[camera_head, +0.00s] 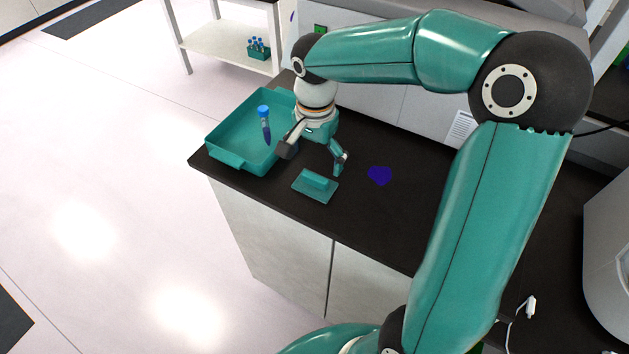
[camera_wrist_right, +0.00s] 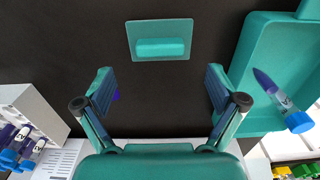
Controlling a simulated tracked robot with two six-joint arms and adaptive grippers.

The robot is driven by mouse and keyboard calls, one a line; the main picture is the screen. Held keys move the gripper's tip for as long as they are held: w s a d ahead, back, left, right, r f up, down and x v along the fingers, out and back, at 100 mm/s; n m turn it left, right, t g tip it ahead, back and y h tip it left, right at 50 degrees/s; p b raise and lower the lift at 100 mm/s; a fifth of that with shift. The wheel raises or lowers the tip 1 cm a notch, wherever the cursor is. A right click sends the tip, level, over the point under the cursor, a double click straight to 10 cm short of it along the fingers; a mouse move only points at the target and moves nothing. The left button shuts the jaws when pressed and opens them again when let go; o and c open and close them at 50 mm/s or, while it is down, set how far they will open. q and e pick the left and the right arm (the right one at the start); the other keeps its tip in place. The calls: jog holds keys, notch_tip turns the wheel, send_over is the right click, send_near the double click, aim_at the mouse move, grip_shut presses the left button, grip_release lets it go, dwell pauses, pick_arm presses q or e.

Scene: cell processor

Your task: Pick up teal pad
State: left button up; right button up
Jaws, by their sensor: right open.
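The teal pad (camera_head: 315,186), a flat plate with a raised grip bar, lies on the dark countertop (camera_head: 350,215) near its front edge. In the right wrist view the pad (camera_wrist_right: 160,40) is ahead of the fingers, centred between them. My right gripper (camera_head: 314,158) is open and empty, above the counter just behind the pad and apart from it. Its two spread fingers also show in the right wrist view (camera_wrist_right: 160,92). My left gripper is not in view.
A teal tray (camera_head: 228,158) left of the pad holds a blue-capped tube (camera_head: 265,124). A purple-blue spill (camera_head: 380,175) lies right of the pad. A rack of blue-capped tubes (camera_head: 258,48) stands on a white shelf behind. The counter around the pad is clear.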

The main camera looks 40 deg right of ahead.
aim_at(315, 176)
jog(key=shift+f+p, duration=0.6)
jog(key=shift+f, duration=2.5)
jog(key=c, duration=1.1)
jog(key=shift+c, duration=0.2)
jog(key=shift+r, duration=0.1)
notch_tip(315, 176, up, 20)
